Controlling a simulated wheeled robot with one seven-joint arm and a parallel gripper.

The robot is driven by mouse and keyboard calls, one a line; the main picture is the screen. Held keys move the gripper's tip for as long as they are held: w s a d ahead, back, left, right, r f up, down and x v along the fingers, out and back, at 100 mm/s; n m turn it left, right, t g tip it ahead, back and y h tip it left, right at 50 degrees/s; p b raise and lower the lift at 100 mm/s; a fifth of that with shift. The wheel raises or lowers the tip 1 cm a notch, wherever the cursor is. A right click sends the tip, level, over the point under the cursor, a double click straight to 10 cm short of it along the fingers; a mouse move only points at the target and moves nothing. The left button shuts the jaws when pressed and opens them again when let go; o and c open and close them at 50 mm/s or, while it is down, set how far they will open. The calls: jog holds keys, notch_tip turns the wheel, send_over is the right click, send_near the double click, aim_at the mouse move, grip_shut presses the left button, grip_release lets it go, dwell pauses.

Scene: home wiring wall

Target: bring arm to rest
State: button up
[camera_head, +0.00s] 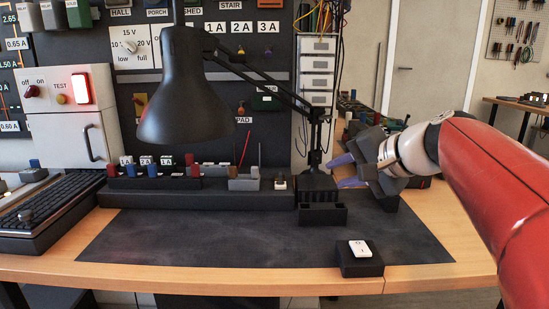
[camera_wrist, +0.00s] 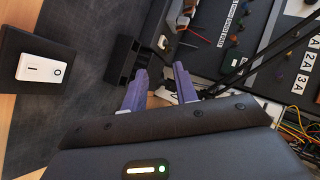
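My gripper (camera_head: 341,171) is at the right side of the bench in the head view, above the mat's right part and beside the lamp base. Its two purple fingers also show in the wrist view (camera_wrist: 160,90), spread apart with nothing between them. My red and white arm reaches in from the right edge. No held object shows in either view.
A white rocker switch on a black block (camera_head: 360,262) sits at the bench's front edge. A black desk lamp (camera_head: 185,90) stands over the dark mat (camera_head: 230,240). A black rack (camera_head: 230,198) with several small parts runs along the back. The mat's middle is clear.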

jog(key=s+d+f+n+g+h+b, duration=0.2)
jog(key=s+f+n+h, duration=0.5)
jog(key=s+f, duration=1.5)
notch_tip(320, 180, down, 4)
jog(key=shift+s+g+b, duration=0.15)
jog(key=shift+g+b, duration=0.65)
jog(key=shift+b, duration=0.45)
